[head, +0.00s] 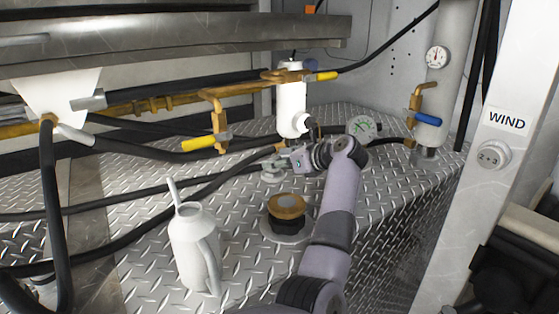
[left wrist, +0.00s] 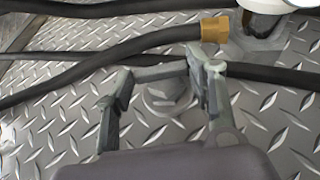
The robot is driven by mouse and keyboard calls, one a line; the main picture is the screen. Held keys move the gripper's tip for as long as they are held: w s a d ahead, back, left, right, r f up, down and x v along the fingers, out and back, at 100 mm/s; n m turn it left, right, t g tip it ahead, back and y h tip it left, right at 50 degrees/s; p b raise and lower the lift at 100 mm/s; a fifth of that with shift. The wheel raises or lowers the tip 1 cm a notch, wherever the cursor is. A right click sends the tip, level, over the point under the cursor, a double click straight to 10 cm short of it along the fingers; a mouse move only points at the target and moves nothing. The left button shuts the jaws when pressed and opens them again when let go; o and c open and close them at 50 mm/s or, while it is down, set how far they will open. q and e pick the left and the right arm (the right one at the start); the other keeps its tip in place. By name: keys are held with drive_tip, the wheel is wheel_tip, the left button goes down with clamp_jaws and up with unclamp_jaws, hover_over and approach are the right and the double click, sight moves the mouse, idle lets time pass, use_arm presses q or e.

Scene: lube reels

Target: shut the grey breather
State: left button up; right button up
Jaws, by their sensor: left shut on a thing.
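The grey breather (head: 270,176) is a low round grey piece on the diamond-plate deck, just in front of the white cylinder. In the left wrist view the grey breather (left wrist: 166,100) sits between my two fingers, with its far part covered by them. My left gripper (head: 280,163) reaches it from the right, and in the left wrist view the gripper (left wrist: 163,78) is shut on it with a finger on each side. How far the breather is turned cannot be told. My right gripper is not in view.
A brown-capped filler (head: 288,205) stands in front of the breather. A white oil can (head: 193,248) is at front left. Black hoses cross the deck; one with a brass fitting (left wrist: 215,30) runs close past my fingers. A white cylinder (head: 291,110) stands behind.

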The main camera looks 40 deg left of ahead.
use_arm(q)
drive_tip(key=shift+s+m+t, duration=0.15)
drive_tip(key=shift+m+t, duration=0.45)
drive_tip(key=shift+t, duration=0.2)
drive_tip(key=shift+s+m+t+h+p, duration=0.1)
drive_tip(key=shift+m+t+h+p, duration=0.2)
drive_tip(key=shift+m+t, duration=0.2)
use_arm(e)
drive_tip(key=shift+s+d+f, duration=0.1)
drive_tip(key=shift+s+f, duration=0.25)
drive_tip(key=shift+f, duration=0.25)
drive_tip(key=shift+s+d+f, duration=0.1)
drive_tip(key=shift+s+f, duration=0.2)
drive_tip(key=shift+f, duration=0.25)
use_arm(q)
drive_tip(key=o, duration=1.2)
drive_tip(key=shift+c, duration=0.2)
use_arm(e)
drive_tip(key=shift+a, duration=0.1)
